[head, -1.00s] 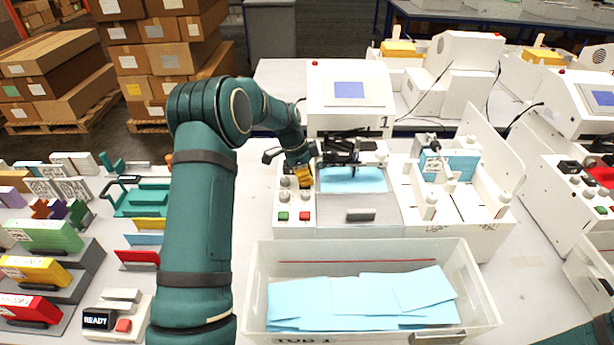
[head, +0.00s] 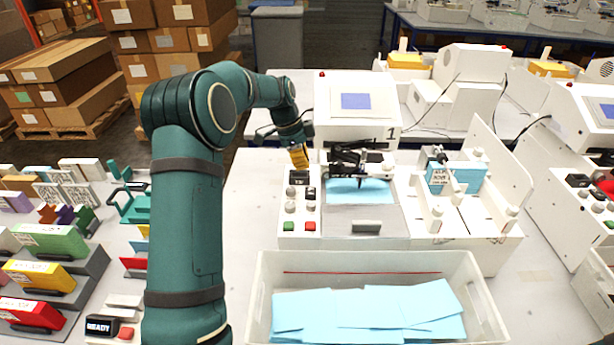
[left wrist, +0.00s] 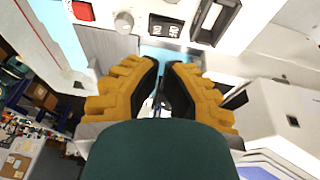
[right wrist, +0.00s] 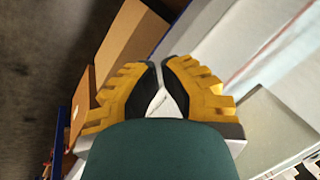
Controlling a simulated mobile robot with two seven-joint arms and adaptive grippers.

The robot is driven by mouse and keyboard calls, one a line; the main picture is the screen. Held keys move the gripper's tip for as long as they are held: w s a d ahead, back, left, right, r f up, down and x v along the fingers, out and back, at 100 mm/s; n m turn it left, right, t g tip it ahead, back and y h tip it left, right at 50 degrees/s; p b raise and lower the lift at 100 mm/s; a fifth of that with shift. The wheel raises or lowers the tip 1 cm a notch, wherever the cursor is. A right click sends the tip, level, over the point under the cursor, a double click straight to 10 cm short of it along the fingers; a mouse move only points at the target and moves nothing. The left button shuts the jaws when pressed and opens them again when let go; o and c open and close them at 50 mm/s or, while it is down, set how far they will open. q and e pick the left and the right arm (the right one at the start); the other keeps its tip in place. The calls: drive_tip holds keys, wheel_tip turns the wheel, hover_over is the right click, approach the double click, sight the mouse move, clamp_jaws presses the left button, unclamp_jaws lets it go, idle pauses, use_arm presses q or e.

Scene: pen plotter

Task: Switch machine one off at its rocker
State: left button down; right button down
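Machine one (head: 345,128), marked 1, is white with a lit blue screen (head: 356,101) and a small red lamp on top.
A clear bin (head: 480,290) with blue sheets stands in front of machine one. A white feeder unit with a blue stack (head: 456,176) adjoins on the right. Another machine (head: 580,115) is farther right. Coloured holders (head: 45,238) fill the left table; a bare strip lies left of the panel.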

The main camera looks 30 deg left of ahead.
use_arm(q)
drive_tip(key=shift+v, duration=1.1)
